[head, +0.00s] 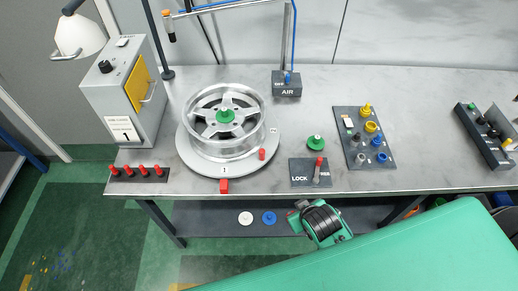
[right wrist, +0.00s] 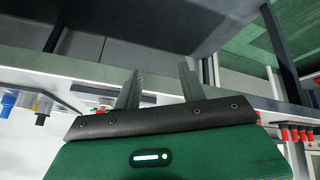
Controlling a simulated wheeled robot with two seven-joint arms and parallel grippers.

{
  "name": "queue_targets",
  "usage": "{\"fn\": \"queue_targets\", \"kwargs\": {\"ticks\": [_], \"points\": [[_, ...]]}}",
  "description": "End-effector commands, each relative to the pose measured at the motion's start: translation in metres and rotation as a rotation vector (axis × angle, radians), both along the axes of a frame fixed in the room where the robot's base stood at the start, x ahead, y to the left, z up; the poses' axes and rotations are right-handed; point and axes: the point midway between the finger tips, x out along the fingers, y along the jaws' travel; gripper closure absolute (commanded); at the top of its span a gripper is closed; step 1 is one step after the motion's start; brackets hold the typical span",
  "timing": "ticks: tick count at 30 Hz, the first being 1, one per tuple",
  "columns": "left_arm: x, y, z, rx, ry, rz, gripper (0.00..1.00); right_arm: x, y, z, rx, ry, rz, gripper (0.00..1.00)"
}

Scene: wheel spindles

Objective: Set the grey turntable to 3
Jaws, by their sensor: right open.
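The grey turntable (head: 190,155) is a round disc on the bench with a silver spoked wheel (head: 256,100) on it and a green hub cap (head: 226,116) at its centre. The number 1 faces the front, by a red block (head: 224,186) at the bench edge. Another label on the right rim is too small to read. A red knob (head: 262,154) stands on the disc's front-right rim. A red-tipped lever (head: 319,163) stands at the right side of the LOCK plate (head: 300,170). My right gripper (right wrist: 160,68) is open and empty, near the bench edge. My left gripper is not in view.
Several red pegs (head: 143,169) stand front left, beside a grey cabinet (head: 103,97). An AIR box (head: 287,88) stands behind.

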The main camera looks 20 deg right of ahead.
Motion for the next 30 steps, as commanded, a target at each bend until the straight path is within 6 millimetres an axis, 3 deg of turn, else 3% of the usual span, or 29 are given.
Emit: {"fn": "queue_targets", "kwargs": {"ticks": [1,3,8,12,15,21,24,27,30], "points": [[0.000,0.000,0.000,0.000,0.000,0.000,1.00,0.024,0.001,0.022,-0.025,-0.098,0.017,0.59],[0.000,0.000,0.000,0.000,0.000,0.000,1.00,0.051,0.004,0.047,-0.058,-0.220,0.043,0.59],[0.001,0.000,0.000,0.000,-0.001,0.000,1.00,0.108,0.019,0.098,-0.129,-0.495,0.126,0.59],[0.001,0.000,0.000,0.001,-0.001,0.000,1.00,0.157,0.047,0.163,-0.205,-0.803,0.259,0.59],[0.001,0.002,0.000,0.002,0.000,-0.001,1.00,0.179,0.078,0.214,-0.263,-1.033,0.391,0.59],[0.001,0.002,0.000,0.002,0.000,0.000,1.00,0.186,0.151,0.294,-0.376,-1.438,0.735,0.59],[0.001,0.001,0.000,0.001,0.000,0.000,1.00,0.175,0.188,0.316,-0.433,-1.602,0.949,0.59],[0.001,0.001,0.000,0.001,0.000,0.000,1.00,0.160,0.222,0.324,-0.494,-1.728,1.191,0.59],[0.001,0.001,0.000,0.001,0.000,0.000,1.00,0.144,0.248,0.318,-0.559,-1.807,1.460,0.59]]}}
